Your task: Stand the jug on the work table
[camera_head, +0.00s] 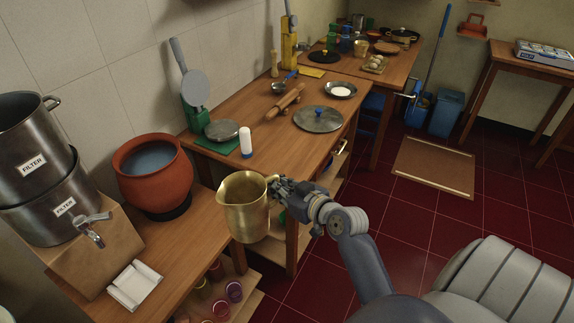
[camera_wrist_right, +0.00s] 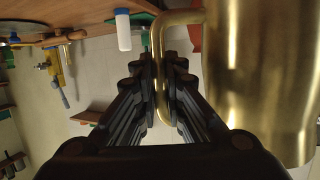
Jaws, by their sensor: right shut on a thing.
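The brass jug (camera_head: 246,207) is upright in the head view, in front of the gap between the two wooden table sections. My right gripper (camera_head: 281,189) is shut on its handle, at the jug's right side. In the right wrist view the jug body (camera_wrist_right: 262,80) fills the right, and the fingers (camera_wrist_right: 165,75) close around the handle (camera_wrist_right: 161,45). The jug appears held in the air beside the table edge; its base overlaps the lower shelf in the picture. The work table (camera_head: 262,110) is the wooden top behind it. My left gripper is not in view.
A clay pot (camera_head: 155,178) and steel filter (camera_head: 50,190) occupy the left table. The table's near front has some bare wood.

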